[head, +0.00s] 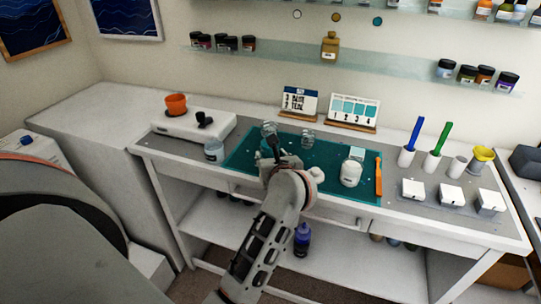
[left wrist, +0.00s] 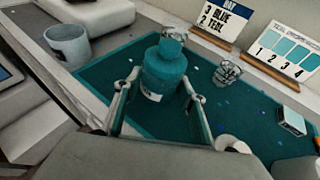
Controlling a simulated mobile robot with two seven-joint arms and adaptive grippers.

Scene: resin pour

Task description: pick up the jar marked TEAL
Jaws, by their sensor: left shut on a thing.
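A teal jar (left wrist: 165,72) stands between the two fingers of my left gripper (left wrist: 158,95) in the left wrist view. The fingers are shut on its sides. A pale label shows low on the jar, but its writing cannot be read. In the head view my left gripper (head: 277,157) reaches over the left part of the teal mat (head: 240,160) and mostly hides the jar. I cannot tell whether the jar's base touches the mat. My right gripper is not in view.
Clear cups (head: 308,137) stand just behind the gripper. A white jar (head: 350,174) and an orange tool (head: 379,178) are to the right. A card (head: 299,101) reading "3 BLUE, 2 TEAL" stands behind.

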